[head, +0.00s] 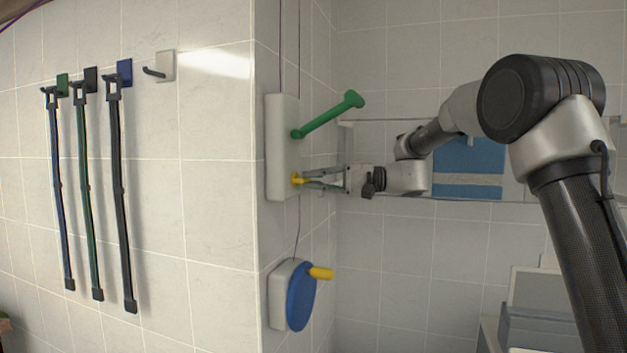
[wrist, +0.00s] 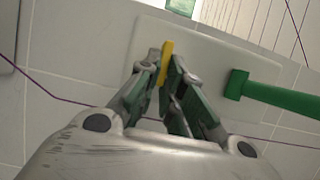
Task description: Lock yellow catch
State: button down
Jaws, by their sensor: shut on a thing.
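The yellow catch (head: 296,179) sits low on a white wall plate (head: 279,150), below a green lever. In the wrist view the yellow catch (wrist: 167,62) stands out from the plate as a narrow bar. My gripper (head: 306,180) reaches the plate from the right, and its fingertips are at the catch. In the wrist view my gripper (wrist: 162,76) has its fingers closed together on the catch, one on each side. The fingers hide part of the catch.
The green lever (head: 328,115) juts out just above my gripper. Below is a blue disc (head: 301,297) with a yellow handle (head: 321,273). Several straps hang on wall hooks at left. A rail with a blue towel (head: 468,156) is behind my arm.

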dwell(0.4)
jog(key=c, duration=1.6)
grip_release()
jog(key=shift+o, duration=0.2)
jog(key=d, duration=1.2)
jog(key=shift+w, duration=0.3)
jog(key=shift+f, duration=0.1)
jog(key=shift+s, duration=0.1)
jog(key=s+d+f+m+t+h, duration=0.1)
jog(key=s+d+f+h, duration=0.3)
jog(key=s, duration=0.4)
jog(key=s+d+f+t+h, duration=0.1)
jog(key=s+d+f+h, duration=0.3)
jog(key=s, duration=0.4)
jog(key=s+d+f+m+t+h, duration=0.1)
jog(key=s+d+f+h, duration=0.3)
jog(key=s, duration=0.4)
jog(key=s+d+f+n+t+h, duration=0.1)
jog(key=s+d+f+t+h, duration=0.1)
jog(key=s+d+f+h, duration=0.3)
jog(key=s+d+h, duration=0.1)
jog(key=s+d, duration=0.3)
jog(key=d, duration=0.3)
jog(key=shift+n, duration=0.3)
